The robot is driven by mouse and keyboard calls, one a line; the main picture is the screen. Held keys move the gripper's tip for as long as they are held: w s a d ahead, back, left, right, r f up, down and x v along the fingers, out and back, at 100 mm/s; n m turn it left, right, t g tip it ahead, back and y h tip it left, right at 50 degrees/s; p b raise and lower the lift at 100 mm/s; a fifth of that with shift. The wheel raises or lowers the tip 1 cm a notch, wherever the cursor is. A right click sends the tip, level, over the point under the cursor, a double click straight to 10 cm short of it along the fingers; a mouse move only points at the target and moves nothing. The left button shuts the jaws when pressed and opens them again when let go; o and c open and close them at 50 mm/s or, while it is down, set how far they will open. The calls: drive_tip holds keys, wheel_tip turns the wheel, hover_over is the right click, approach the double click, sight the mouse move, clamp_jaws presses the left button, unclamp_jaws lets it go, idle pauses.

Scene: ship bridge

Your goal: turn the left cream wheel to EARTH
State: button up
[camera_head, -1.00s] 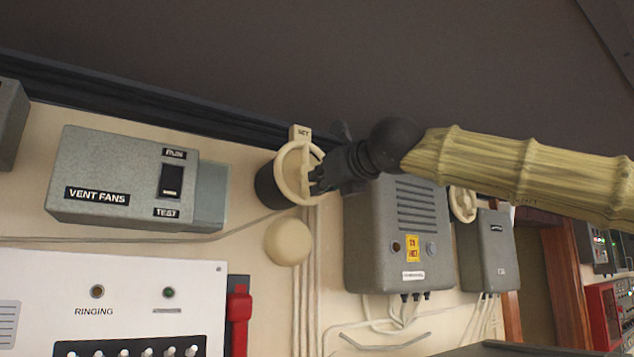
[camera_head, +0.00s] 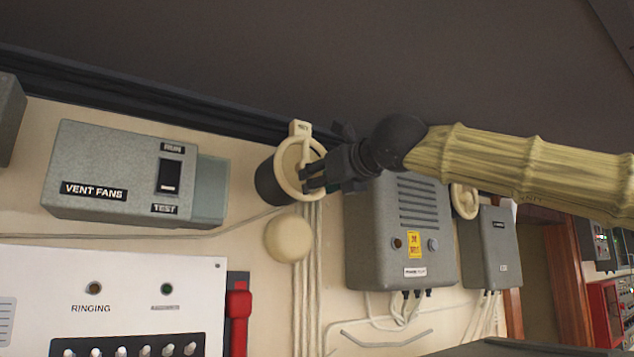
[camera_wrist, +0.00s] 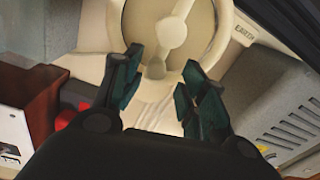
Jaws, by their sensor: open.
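The left cream wheel (camera_head: 279,176) is a ring on a dark round drum on the wall, with a small label plate (camera_head: 300,129) above it. In the wrist view its cream rim and pale spoke (camera_wrist: 172,32) show at the top, and an EARTH label (camera_wrist: 246,33) sits right of the rim. The spoke's rounded lower end lies just beyond the fingertips, between them in the picture. My gripper (camera_head: 310,178) is at the wheel's right side; in the wrist view (camera_wrist: 162,68) its fingers are apart. I cannot tell whether they touch the wheel.
A VENT FANS box (camera_head: 115,180) is on the left. A round cream knob (camera_head: 288,238) is just below the wheel. A grey vented box (camera_head: 370,235) is right of the wheel, under my arm. A second cream wheel (camera_head: 465,202) is farther right. A red handset (camera_head: 238,315) is lower left.

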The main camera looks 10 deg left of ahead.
drive_tip(key=v, duration=1)
drive_tip(key=shift+s+f, duration=0.15)
drive_tip(key=shift+s, duration=0.3)
